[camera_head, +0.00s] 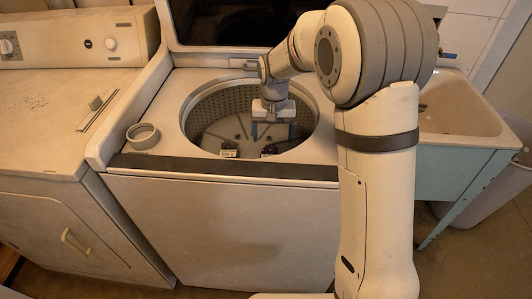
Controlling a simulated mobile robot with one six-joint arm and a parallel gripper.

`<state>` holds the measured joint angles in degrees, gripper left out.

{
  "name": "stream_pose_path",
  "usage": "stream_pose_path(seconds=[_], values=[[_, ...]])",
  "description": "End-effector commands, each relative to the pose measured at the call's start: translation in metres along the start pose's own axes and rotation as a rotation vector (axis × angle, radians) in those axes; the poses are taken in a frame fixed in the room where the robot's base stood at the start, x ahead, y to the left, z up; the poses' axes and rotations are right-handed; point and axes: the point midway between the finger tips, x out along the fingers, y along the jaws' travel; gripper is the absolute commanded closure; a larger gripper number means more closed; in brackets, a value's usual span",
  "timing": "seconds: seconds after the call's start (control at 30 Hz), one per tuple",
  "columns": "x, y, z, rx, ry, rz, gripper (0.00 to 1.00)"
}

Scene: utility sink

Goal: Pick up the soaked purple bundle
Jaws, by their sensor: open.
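A small dark purple bundle (270,150) lies low in the open washing machine drum, near its front edge. The drum's front rim hides part of it. My gripper (264,131) points down inside the drum, above and slightly behind the bundle in this view. It is open and seems to hold nothing. The fingertips are small and dim here, and I cannot tell how far above the bundle they are.
The washing machine (230,220) has its lid up and a perforated drum wall (205,103). A small pale object (228,153) lies left of the bundle. A ring-shaped cup (143,135) stands on the machine's left top. A dryer (50,130) is left, a sink (465,110) right.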

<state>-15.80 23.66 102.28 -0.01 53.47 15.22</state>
Motion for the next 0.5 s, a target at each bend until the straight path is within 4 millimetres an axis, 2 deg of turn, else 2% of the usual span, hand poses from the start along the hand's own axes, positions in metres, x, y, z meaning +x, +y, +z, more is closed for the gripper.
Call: stream_pose_path(seconds=[0.03, 0.5], values=[[0.016, -0.005, -0.004, -0.002, -0.005, 0.001, 0.19], [0.061, -0.017, -0.007, -0.017, -0.013, 0.003, 0.19]])
